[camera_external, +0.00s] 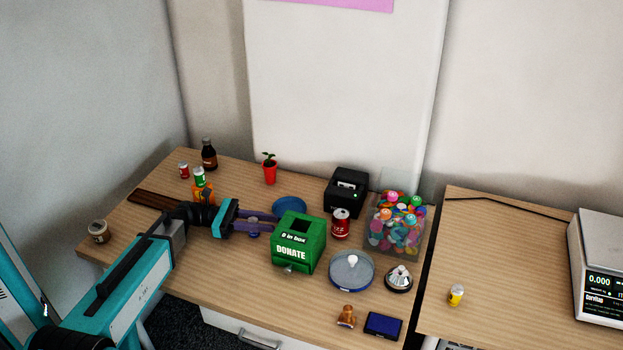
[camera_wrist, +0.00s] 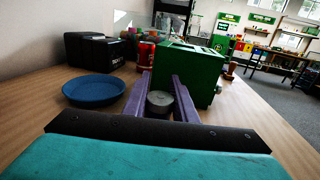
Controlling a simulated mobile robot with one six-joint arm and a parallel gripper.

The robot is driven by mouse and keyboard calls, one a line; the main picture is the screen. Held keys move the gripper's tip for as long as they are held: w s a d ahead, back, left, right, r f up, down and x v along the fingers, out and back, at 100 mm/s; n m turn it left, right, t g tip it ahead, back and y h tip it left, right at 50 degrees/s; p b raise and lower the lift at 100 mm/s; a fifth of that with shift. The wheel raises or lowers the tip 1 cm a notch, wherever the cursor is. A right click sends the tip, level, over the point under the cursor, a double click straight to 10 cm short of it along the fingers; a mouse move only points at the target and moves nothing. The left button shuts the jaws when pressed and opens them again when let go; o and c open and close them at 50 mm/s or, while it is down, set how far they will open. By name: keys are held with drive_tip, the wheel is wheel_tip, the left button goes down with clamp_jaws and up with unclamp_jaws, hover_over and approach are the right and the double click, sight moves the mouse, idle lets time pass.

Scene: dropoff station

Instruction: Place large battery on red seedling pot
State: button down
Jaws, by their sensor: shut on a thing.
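The red seedling pot (camera_external: 270,174) with a small green plant stands upright at the back of the left table, beyond my gripper in the outside view. I cannot make it out in the wrist view. My gripper (camera_external: 255,226) is low over the middle of the table, left of the green donation box. Its purple fingers (camera_wrist: 161,98) are shut on a short, round, grey-topped cylinder (camera_wrist: 160,103), which appears to be the large battery. It also shows small between the fingers in the outside view (camera_external: 253,232). The fingers hide part of its side.
A blue dish (camera_external: 290,205) lies between the gripper and the back. The green donation box (camera_external: 298,246) stands close to the right of the fingers. A dark bottle (camera_external: 209,154) and small cans (camera_external: 199,176) are left of the pot. A red can (camera_external: 340,224) stands behind the box.

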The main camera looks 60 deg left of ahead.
sight(248, 220)
drive_tip(key=shift+f, duration=0.1)
drive_tip(key=c, duration=1.4)
unclamp_jaws()
drive_tip(key=shift+c, duration=0.2)
drive_tip(key=shift+s+a, duration=0.4)
drive_tip(key=shift+s, duration=0.1)
drive_tip(key=v, duration=0.4)
drive_tip(key=shift+r, duration=0.35)
wheel_tip(248, 220, up, 5)
drive_tip(key=shift+d, duration=0.1)
drive_tip(key=shift+r, duration=0.8)
drive_tip(key=shift+o, duration=0.4)
